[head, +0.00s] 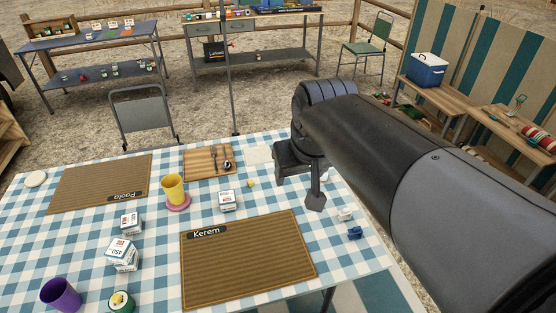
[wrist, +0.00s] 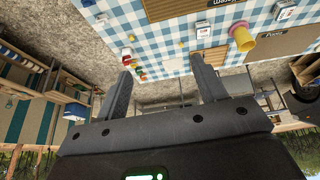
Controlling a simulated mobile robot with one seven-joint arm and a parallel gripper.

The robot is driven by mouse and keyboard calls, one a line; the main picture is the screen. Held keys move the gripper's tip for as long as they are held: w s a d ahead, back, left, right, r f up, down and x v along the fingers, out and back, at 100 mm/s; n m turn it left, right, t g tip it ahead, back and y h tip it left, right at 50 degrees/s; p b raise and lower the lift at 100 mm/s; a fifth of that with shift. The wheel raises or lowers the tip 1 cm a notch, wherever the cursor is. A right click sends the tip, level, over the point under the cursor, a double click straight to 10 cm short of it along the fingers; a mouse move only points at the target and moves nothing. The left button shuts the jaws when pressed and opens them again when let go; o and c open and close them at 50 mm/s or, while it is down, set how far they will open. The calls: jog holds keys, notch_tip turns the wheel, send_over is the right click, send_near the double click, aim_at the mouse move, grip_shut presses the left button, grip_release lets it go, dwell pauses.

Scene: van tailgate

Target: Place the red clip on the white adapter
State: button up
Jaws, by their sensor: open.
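The white adapter (head: 345,214) appears as a small white piece near the right edge of the checked table, just behind a small blue item (head: 355,233). In the wrist view the likely adapter (wrist: 127,51) is near the left finger. A small red piece, probably the red clip (wrist: 137,64), lies on the cloth just inside the left finger in the wrist view; I cannot make out its shape. In the head view I cannot make it out; my arm may hide it. My gripper (head: 300,180) is open and empty above the right part of the table; both fingers show in the wrist view (wrist: 160,68).
The Kerem mat (head: 247,265) lies at the front, with a white box (head: 227,201) behind it. A yellow cup (head: 173,188), wooden board (head: 203,174) and small yellow piece (head: 250,183) stand left of my gripper. A purple cup (head: 60,294) is front left.

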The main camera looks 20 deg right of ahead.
jog(key=s+a+f, duration=0.1)
jog(key=s+f, duration=0.2)
jog(key=s, duration=0.3)
jog(key=shift+s+a+t, duration=0.25)
jog(key=shift+t, duration=0.15)
dwell(0.8)
